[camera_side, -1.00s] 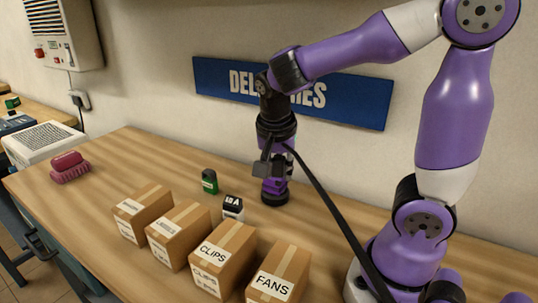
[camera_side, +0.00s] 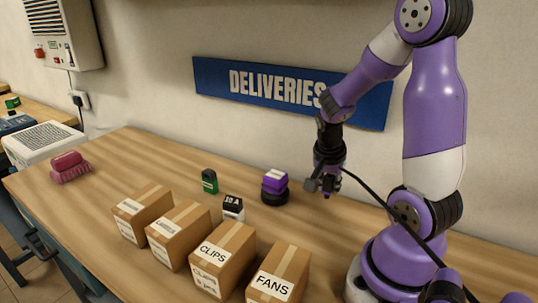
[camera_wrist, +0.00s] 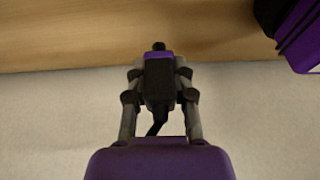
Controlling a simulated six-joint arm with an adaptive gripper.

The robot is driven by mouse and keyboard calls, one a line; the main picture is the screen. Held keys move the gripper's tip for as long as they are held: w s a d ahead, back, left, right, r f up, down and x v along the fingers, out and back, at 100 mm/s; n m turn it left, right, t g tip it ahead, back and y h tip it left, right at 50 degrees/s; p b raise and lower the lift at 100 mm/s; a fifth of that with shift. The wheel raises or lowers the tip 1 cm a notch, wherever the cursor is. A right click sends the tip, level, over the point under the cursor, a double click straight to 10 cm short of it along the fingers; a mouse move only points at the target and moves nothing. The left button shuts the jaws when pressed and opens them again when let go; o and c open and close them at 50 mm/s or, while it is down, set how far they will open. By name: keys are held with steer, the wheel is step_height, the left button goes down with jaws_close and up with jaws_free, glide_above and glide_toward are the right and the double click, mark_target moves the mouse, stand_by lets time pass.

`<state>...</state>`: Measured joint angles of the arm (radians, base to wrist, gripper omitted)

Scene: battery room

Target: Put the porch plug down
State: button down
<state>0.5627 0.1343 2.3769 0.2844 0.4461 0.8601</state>
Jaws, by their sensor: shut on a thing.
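The porch plug, a dark block-shaped plug (camera_wrist: 159,82) with a black cable, sits between the two fingers of my gripper (camera_side: 322,188) in the wrist view. I cannot read a label on it. My gripper is shut on it and points down, clear above the bench's back right part. The cable (camera_side: 385,195) runs from the gripper down to the right, in front of my arm. A purple and black block (camera_side: 275,188) stands on the bench left of my gripper. A similar purple and black thing (camera_wrist: 300,32) shows at the wrist view's top right corner.
A green and black block (camera_side: 209,181) and a black and white "10 A" block (camera_side: 232,207) stand behind several cardboard boxes, including CLIPS (camera_side: 222,256) and FANS (camera_side: 279,274). The bench (camera_side: 130,160) has clear room between brush and blocks.

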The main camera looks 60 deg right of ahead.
steer(key=shift+f, duration=1.15)
steer(key=shift+f, duration=0.1)
steer(key=c, duration=0.7)
jaws_free()
steer(key=v, duration=1.2)
steer(key=w+a+r+n+t+y, duration=0.1)
steer(key=a+r+n+t, duration=0.1)
steer(key=a+n, duration=0.5)
steer(key=w+a+r+n+t+y, duration=0.1)
steer(key=a+r+n+t+y, duration=0.1)
steer(key=a+n, duration=0.6)
steer(key=r+n+t, duration=0.1)
steer(key=n, duration=0.2)
steer(key=shift+w+t+y, duration=0.15)
steer(key=shift+t+y, duration=0.15)
steer(key=shift+a, duration=0.1)
